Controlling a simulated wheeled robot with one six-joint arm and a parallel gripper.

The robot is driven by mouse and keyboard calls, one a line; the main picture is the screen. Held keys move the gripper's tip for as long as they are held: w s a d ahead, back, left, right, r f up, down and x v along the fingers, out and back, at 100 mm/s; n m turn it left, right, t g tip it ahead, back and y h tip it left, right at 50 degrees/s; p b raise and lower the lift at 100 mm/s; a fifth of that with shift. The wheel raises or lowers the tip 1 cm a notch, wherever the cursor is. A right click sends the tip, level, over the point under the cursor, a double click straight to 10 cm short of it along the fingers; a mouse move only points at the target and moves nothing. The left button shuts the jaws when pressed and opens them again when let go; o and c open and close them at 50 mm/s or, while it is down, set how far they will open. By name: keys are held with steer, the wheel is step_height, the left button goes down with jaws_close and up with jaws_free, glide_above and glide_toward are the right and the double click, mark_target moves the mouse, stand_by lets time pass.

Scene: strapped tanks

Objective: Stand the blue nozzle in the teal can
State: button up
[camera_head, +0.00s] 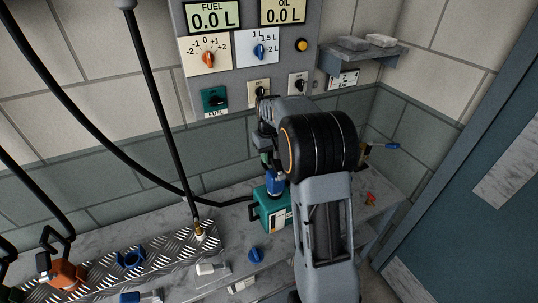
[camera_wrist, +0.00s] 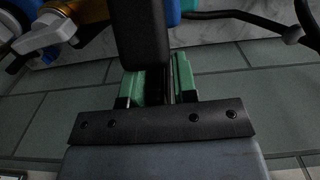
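The teal can (camera_head: 272,213) stands on the grey bench, its right side hidden behind my arm. The blue nozzle (camera_head: 275,184) is upright right above the can's top. I cannot tell how far its spout is inside the opening. My gripper (camera_head: 265,156) is above the can, mostly hidden by my own wrist. In the wrist view, the green pads of my gripper (camera_wrist: 158,86) are shut on the nozzle's black handle (camera_wrist: 142,35). Part of the blue nozzle (camera_wrist: 173,12) shows behind the handle.
A black hose runs from the upper left towards the can. A brass-tipped hose (camera_head: 198,230) and an orange nozzle (camera_head: 66,275) are at the left. A blue cap (camera_head: 256,255) lies in front of the can. The control panel (camera_head: 240,75) is behind; a small red part (camera_head: 371,198) lies right.

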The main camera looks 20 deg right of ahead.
steer(key=o, duration=0.4)
steer(key=shift+c, duration=0.2)
step_height(320, 180, up, 14)
steer(key=shift+b, duration=0.45)
steer(key=shift+f, duration=0.1)
step_height(320, 180, down, 4)
steer(key=shift+r+m, duration=0.1)
steer(key=shift+m, duration=0.3)
steer(key=s+a+f+t, duration=0.2)
steer(key=s+a, duration=0.3)
steer(key=s, duration=0.6)
steer(key=s+a+f+t, duration=0.1)
steer(key=s+a, duration=0.4)
steer(key=s, duration=0.6)
steer(key=shift+s+a+f+n+t, duration=0.3)
steer(key=shift+a+f+t, duration=0.1)
steer(key=shift+t, duration=0.4)
